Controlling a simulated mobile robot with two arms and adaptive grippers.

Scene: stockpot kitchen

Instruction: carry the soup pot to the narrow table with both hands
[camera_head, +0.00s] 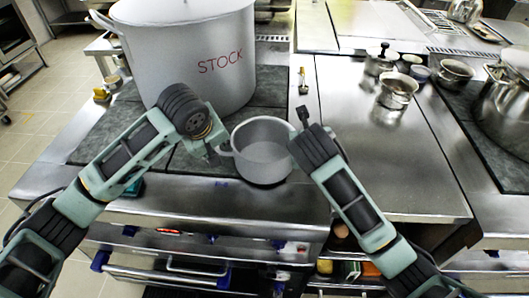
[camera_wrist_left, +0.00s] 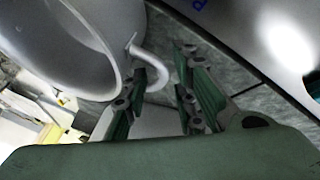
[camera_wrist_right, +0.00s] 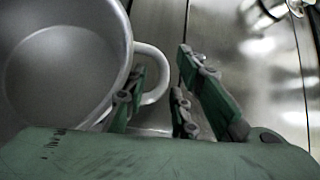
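The soup pot (camera_head: 262,152), a small grey open pot with a loop handle on each side, stands upright near the front edge of the stove. My left gripper (camera_head: 217,150) is at its left handle. In the left wrist view, the fingers are apart around the left handle (camera_wrist_left: 166,72), one on the loop's inner side. My right gripper (camera_head: 293,150) is at the right side of the pot. In the right wrist view, its fingers are apart, with the right handle (camera_wrist_right: 160,75) between them. I cannot pick out the narrow table.
A large stockpot (camera_head: 185,55) marked STOCK stands just behind the soup pot on the left. Several small metal pots (camera_head: 397,90) stand at the back right. The steel counter (camera_head: 400,170) right of my right arm is clear.

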